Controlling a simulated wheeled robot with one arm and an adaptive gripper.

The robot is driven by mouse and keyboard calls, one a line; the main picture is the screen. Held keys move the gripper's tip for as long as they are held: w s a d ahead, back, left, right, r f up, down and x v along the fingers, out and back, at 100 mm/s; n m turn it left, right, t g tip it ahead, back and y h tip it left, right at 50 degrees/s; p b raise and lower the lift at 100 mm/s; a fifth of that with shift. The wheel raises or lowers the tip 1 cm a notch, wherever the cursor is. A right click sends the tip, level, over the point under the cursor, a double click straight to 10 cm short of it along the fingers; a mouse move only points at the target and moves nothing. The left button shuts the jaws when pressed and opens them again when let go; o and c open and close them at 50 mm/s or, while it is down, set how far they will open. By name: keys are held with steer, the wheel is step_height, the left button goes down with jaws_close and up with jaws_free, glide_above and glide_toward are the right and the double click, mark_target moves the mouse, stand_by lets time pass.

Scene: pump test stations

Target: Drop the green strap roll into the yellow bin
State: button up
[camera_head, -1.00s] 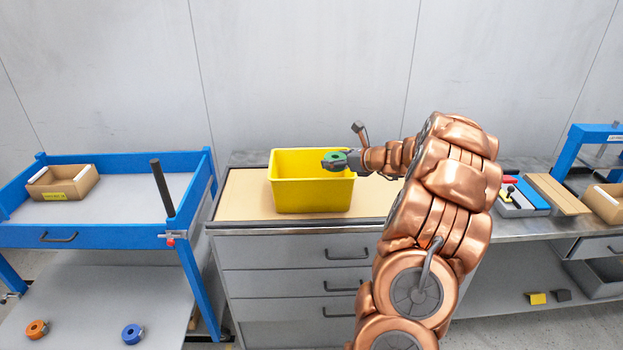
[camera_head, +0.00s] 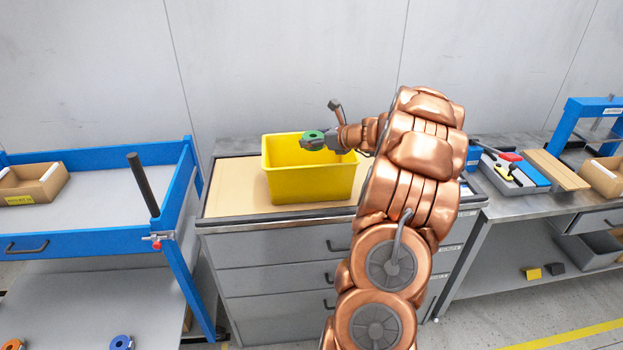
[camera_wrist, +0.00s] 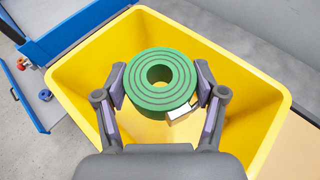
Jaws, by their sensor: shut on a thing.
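The yellow bin (camera_head: 312,184) stands on the tan top of a grey drawer cabinet, with its open side up. The green strap roll (camera_head: 312,136) is held over the bin's opening by my gripper (camera_head: 316,142). In the wrist view the roll (camera_wrist: 152,69) sits between the two fingers of my gripper (camera_wrist: 161,88), which are shut on its sides. A small white tag shows at the roll's lower right. The bin (camera_wrist: 262,84) surrounds the roll in that view, and its inside below is partly hidden by the roll and gripper.
A blue-framed cart (camera_head: 80,243) with an upright black handle (camera_head: 143,184) stands to the left, holding a cardboard box (camera_head: 32,183). A bench at the right carries a grey tool tray (camera_head: 512,178) and cardboard pieces. An orange roll and a blue roll (camera_head: 121,342) lie on the cart's lower shelf.

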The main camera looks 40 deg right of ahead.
steer(key=shift+f+b, duration=0.7)
steer(key=shift+f, duration=0.35)
steer(key=o, duration=1.3)
steer(key=v, duration=1.2)
